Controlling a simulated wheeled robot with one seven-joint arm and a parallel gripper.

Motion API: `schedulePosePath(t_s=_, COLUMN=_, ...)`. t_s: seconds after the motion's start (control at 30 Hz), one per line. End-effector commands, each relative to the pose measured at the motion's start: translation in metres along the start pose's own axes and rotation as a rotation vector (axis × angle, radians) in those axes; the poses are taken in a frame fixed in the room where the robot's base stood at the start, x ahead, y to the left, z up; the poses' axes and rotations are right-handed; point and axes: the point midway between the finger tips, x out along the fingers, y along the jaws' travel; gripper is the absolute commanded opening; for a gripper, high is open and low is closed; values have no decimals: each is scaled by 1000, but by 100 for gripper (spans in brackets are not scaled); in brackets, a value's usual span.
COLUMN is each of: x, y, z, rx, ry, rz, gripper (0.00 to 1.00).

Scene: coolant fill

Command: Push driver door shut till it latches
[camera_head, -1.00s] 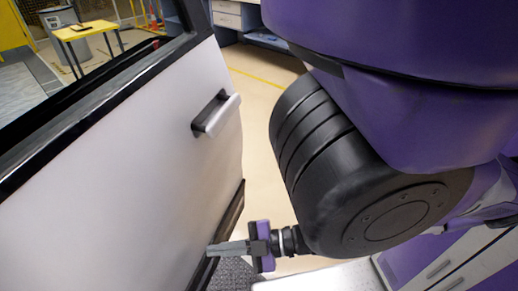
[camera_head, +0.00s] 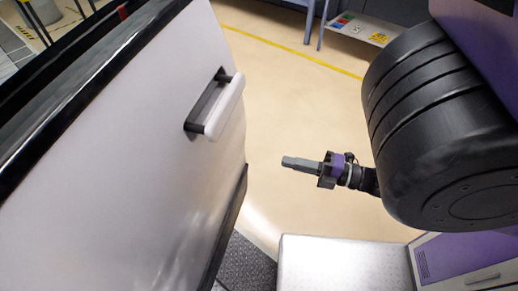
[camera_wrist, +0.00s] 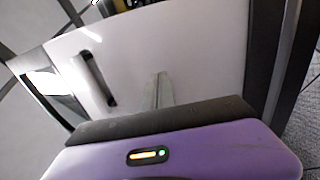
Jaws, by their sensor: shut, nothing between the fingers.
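The driver door (camera_head: 110,165) is a white panel with a black window frame, filling the left of the head view. Its pale handle (camera_head: 215,105) sits near the door's right edge. My gripper (camera_head: 285,162) is shut and empty, to the right of the door's edge, with floor showing between them in the head view. In the wrist view the door (camera_wrist: 200,55) fills the middle, its handle (camera_wrist: 93,78) is at left, and my fingertips (camera_wrist: 159,78) show in front of the panel. I cannot tell from that view whether they touch. The door's latch is not seen.
A light metal platform (camera_head: 340,262) lies at the bottom, beside a dark textured mat (camera_head: 245,265). A purple and white cabinet (camera_head: 470,262) stands at the lower right. The beige floor (camera_head: 285,95) right of the door is clear.

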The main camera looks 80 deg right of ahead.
Motion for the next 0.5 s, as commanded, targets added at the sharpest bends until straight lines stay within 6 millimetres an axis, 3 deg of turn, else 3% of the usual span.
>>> schedulePosePath(t_s=0.17, x=20, y=1, z=-1, rx=0, ry=3, rz=2, gripper=0)
schedulePosePath(t_s=0.5, x=87, y=1, z=-1, rx=2, ry=4, rz=3, gripper=0)
